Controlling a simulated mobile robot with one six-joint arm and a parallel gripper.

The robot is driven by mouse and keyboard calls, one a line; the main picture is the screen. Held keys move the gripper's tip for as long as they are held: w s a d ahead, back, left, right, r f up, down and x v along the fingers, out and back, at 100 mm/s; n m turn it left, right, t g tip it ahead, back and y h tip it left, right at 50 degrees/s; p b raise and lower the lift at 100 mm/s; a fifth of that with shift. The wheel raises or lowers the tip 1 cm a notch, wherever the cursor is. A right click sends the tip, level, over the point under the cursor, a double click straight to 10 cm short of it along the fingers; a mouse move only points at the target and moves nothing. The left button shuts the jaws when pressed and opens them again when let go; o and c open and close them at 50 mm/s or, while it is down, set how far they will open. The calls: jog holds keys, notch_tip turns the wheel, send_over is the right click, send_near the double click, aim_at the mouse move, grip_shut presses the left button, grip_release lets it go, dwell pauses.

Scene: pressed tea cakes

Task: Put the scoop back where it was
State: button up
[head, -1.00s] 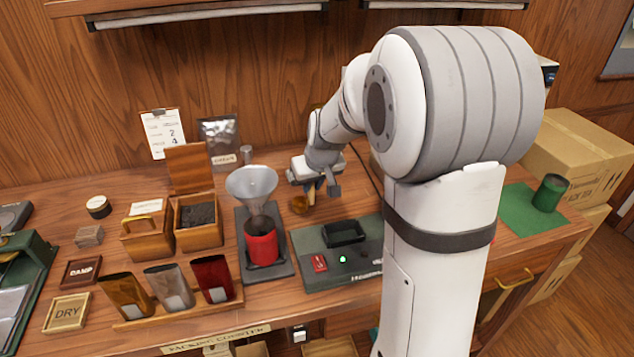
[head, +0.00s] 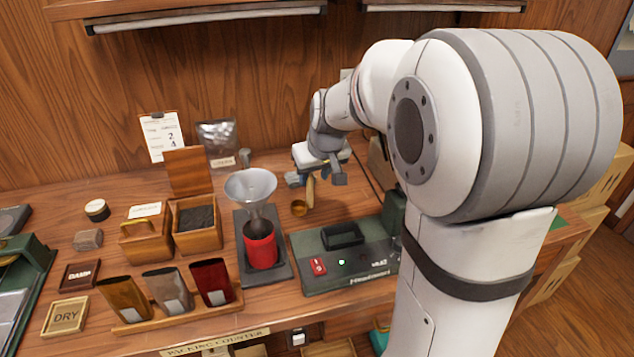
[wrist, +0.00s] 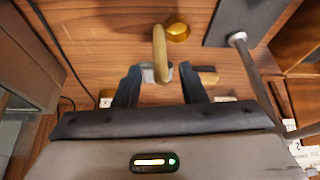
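The scoop has a pale wooden handle (head: 311,191) and a round brass bowl (head: 299,208). It is on the counter between the funnel stand and the back of the scale, with its handle tilted up. My gripper (head: 316,180) is just above it, fingers spread on either side of the handle. In the wrist view, the handle (wrist: 159,50) lies between the parted fingertips of my gripper (wrist: 161,82), with gaps at both sides. The brass bowl (wrist: 178,32) is beyond it. A small grey piece shows behind the handle; I cannot tell what it is.
A funnel (head: 250,185) stands over a red canister (head: 260,245) left of the scoop. The green scale (head: 342,262) with a black tray (head: 342,235) is in front. A wooden box of dark tea (head: 197,228) stands further left. The wall is close behind.

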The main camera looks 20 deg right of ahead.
jog(key=v, duration=0.6)
jog(key=s+a+f+g, duration=0.1)
jog(key=s+f, duration=0.2)
jog(key=s, duration=0.7)
jog(key=s+a+f+m+g, duration=0.1)
jog(key=s+f, duration=0.2)
jog(key=s, duration=0.8)
jog(key=shift+s+a+f+m+h, duration=0.15)
jog(key=shift+s+f+m+h, duration=0.15)
jog(key=shift+s+f, duration=0.05)
jog(key=shift+w+p+v, duration=0.25)
jog(key=shift+p+v, duration=0.65)
jog(key=shift+v, duration=0.05)
jog(key=shift+c, duration=0.4)
